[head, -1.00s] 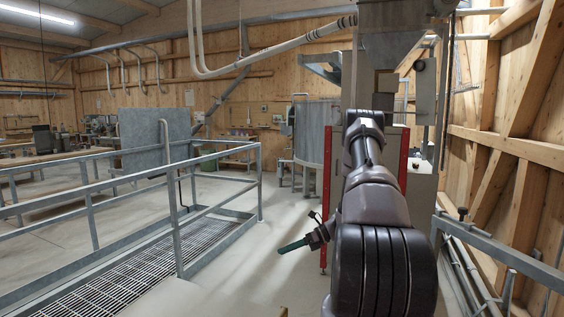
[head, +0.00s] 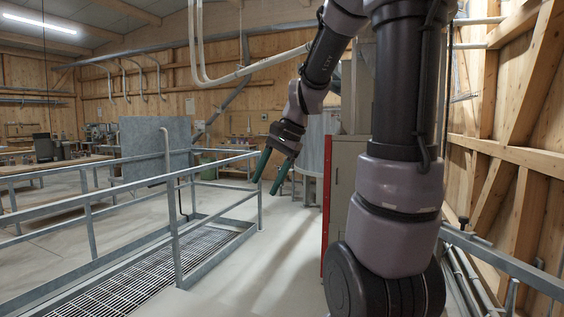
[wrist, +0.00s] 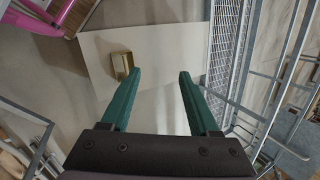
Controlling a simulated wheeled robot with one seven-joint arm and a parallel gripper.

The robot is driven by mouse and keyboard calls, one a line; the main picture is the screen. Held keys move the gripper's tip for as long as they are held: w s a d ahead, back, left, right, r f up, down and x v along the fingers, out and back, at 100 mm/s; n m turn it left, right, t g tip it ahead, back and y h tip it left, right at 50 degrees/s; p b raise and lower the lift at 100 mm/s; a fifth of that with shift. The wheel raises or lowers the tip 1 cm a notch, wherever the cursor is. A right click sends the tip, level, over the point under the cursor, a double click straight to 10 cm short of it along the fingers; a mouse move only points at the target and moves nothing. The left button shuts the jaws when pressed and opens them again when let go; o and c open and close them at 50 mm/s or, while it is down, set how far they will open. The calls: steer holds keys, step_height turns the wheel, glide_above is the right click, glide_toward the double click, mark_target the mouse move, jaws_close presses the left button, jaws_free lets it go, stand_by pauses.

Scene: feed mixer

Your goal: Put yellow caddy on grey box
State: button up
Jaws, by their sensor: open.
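My gripper (head: 266,186) hangs in the air in the middle of the head view, with its two green fingers apart and pointing down. In the wrist view my gripper (wrist: 159,74) is empty. A small yellowish, box-like thing (wrist: 122,65) shows there, beyond and just left of the left fingertip, on a pale surface; it may be the yellow caddy. It is apart from the fingers. I do not see it in the head view. I cannot make out a grey box for certain in either view.
A grey metal railing (head: 170,228) around a grated platform (head: 165,260) stands on the left. A pale cabinet with a red edge (head: 326,205) stands behind my arm. Timber bracing (head: 505,150) lines the right wall. The pale floor (head: 265,270) between railing and cabinet looks clear.

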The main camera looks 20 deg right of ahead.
steer(key=s+a+r+n+t+h, duration=0.1)
steer(key=s+r+n+t, duration=0.3)
steer(key=s, duration=0.8)
step_height(320, 180, up, 2)
steer(key=n+h, duration=0.1)
steer(key=n, duration=0.1)
steer(key=shift+r+n+t, duration=0.2)
steer(key=shift+n+t, duration=0.1)
steer(key=shift+n, duration=0.1)
